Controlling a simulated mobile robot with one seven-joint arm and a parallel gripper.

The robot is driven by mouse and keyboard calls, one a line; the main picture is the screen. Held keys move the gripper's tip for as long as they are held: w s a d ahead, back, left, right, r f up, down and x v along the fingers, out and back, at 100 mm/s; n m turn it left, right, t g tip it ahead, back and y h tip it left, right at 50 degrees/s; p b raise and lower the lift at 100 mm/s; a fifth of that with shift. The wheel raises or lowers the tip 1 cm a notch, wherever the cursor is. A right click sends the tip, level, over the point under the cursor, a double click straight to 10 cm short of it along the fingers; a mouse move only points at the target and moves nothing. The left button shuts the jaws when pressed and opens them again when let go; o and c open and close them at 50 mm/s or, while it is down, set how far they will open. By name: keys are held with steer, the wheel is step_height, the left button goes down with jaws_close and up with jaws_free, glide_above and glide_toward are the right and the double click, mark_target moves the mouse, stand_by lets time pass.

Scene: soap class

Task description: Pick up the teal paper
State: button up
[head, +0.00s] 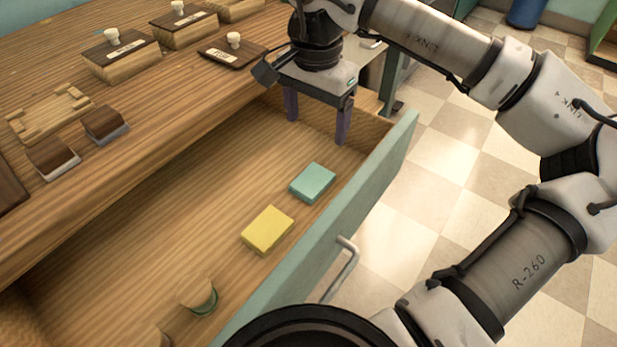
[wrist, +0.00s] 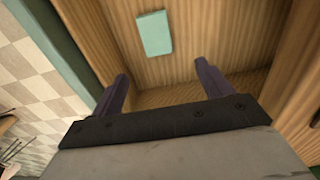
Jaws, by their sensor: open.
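The teal paper (head: 312,183) is a small flat block lying on the floor of an open wooden drawer (head: 190,235), near its front wall. It also shows in the wrist view (wrist: 154,34), beyond the fingertips and between their lines. My gripper (head: 317,128) is open and empty, with its purple fingers pointing down over the far right end of the drawer. It is behind the teal paper in the head view and apart from it. In the wrist view my two fingers (wrist: 164,73) stand wide apart with nothing between them.
A yellow block (head: 267,231) lies beside the teal one, nearer the camera. A round green-edged item (head: 200,296) sits further left in the drawer. The teal drawer front (head: 375,185) with its handle (head: 342,268) rises close by. Lidded wooden boxes (head: 120,55) stand on the counter.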

steer(key=b, duration=0.1)
glide_above(316, 176)
steer(key=f, duration=0.7)
steer(key=shift+w+a+f, duration=0.1)
steer(key=shift+w+a, duration=0.1)
steer(key=shift+w, duration=0.05)
steer(key=f, duration=0.2)
steer(key=f+b, duration=0.1)
steer(key=f, duration=0.2)
steer(key=shift+s+d, duration=0.2)
steer(key=shift+c, duration=0.2)
steer(key=c, duration=1)
